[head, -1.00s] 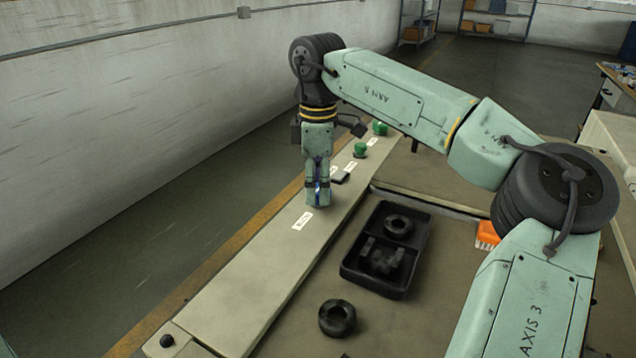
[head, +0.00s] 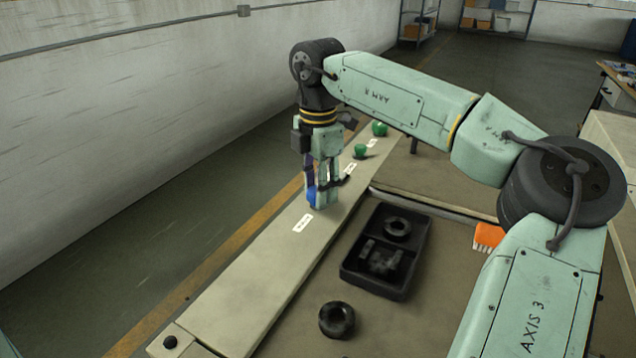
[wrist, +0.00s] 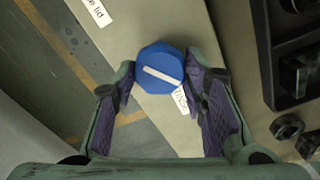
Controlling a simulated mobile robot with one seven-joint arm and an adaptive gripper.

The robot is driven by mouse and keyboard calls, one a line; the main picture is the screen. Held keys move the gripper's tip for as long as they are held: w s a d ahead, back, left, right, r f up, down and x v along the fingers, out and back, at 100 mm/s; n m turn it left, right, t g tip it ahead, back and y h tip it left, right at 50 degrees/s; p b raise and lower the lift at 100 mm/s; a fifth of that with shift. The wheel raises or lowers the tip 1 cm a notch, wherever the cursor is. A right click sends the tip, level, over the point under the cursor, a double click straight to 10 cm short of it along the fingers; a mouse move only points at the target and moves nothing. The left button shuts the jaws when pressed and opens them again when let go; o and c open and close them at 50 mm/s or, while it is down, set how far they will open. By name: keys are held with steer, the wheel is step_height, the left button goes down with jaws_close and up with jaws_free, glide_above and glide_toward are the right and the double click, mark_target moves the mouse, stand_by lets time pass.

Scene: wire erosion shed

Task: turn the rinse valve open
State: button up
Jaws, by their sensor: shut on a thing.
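A blue faceted knob with a white bar across its top (wrist: 159,68), apparently the rinse valve, stands on the long beige panel (head: 235,308). The knob shows in the head view (head: 311,196) too, partly behind a finger. My gripper (head: 322,197) points down over the panel with its fingers on either side of the knob, shut on it. In the wrist view, the white bar lies slanted between the fingertips. A white label (wrist: 181,99) beside the knob is partly covered and I cannot read it.
Two green knobs (head: 361,151) (head: 379,128) stand farther along the panel. A black tray (head: 373,287) with dark parts and a loose black ring (head: 337,319) lie to the right. An orange brush-like item (head: 488,237) is near my arm. The wall is at the left.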

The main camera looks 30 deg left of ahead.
steer(key=n+p, duration=0.1)
steer(key=n, duration=0.4)
steer(key=shift+n, duration=0.3)
steer(key=n+p, duration=0.1)
steer(key=n, duration=0.4)
stand_by(0.4)
steer(key=o, duration=1.2)
step_height(320, 180, up, 12)
stand_by(0.4)
